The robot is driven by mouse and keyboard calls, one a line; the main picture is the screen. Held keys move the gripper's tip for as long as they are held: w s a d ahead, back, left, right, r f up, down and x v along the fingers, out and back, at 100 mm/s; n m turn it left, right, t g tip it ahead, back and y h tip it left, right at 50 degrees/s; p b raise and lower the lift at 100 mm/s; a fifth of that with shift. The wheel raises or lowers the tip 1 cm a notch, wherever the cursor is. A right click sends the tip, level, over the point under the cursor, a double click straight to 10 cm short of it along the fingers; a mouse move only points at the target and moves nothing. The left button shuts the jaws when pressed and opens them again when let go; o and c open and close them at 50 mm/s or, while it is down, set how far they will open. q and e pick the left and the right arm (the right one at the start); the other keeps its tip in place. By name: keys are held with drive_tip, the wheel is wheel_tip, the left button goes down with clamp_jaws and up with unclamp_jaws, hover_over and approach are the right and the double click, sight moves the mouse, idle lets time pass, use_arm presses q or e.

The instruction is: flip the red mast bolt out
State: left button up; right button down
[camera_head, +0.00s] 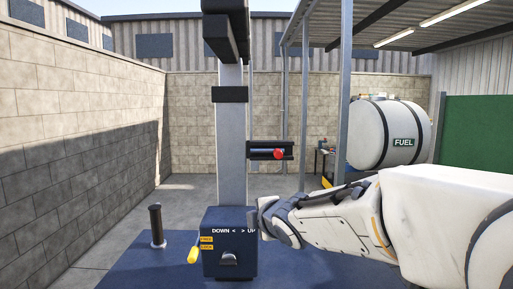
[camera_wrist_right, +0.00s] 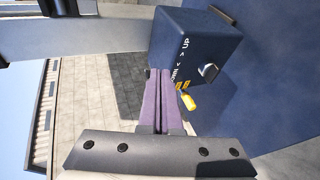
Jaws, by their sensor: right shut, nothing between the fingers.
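The red mast bolt (camera_head: 279,153) shows a round red end on a dark bar in a dark bracket (camera_head: 262,144) at the right side of the grey mast (camera_head: 231,150). My right gripper (camera_head: 256,217) is shut and empty, below and a little left of the bolt. Its tips overlap the right edge of the blue control box in the picture; I cannot tell if they touch. In the right wrist view the closed purple-grey fingers (camera_wrist_right: 160,76) point toward the box, and the bolt does not show. My left gripper is not in view.
The blue control box (camera_head: 229,262) carries DOWN and UP lettering, a small lever and a yellow handle (camera_head: 194,255). A dark post (camera_head: 156,225) stands to its left. A white FUEL tank (camera_head: 388,134) stands behind my right arm. Block walls enclose the back and left.

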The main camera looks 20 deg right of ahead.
use_arm(q)
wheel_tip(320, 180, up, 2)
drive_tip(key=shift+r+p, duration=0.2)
drive_tip(key=shift+p, duration=0.4)
use_arm(e)
drive_tip(key=w+d+r+n+t, duration=0.3)
drive_tip(key=d+r+n, duration=0.2)
drive_tip(key=r, duration=0.5)
drive_tip(key=shift+d, duration=0.55)
drive_tip(key=shift+w, duration=0.25)
use_arm(q)
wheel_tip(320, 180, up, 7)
drive_tip(key=p, duration=0.6)
drive_tip(key=shift+p, duration=0.4)
use_arm(e)
approach(268, 152)
drive_tip(key=w+f, duration=0.1)
drive_tip(key=w+a+f, duration=0.1)
drive_tip(key=w, duration=0.1)
drive_tip(key=shift+a+f, duration=0.1)
drive_tip(key=shift+a, duration=0.1)
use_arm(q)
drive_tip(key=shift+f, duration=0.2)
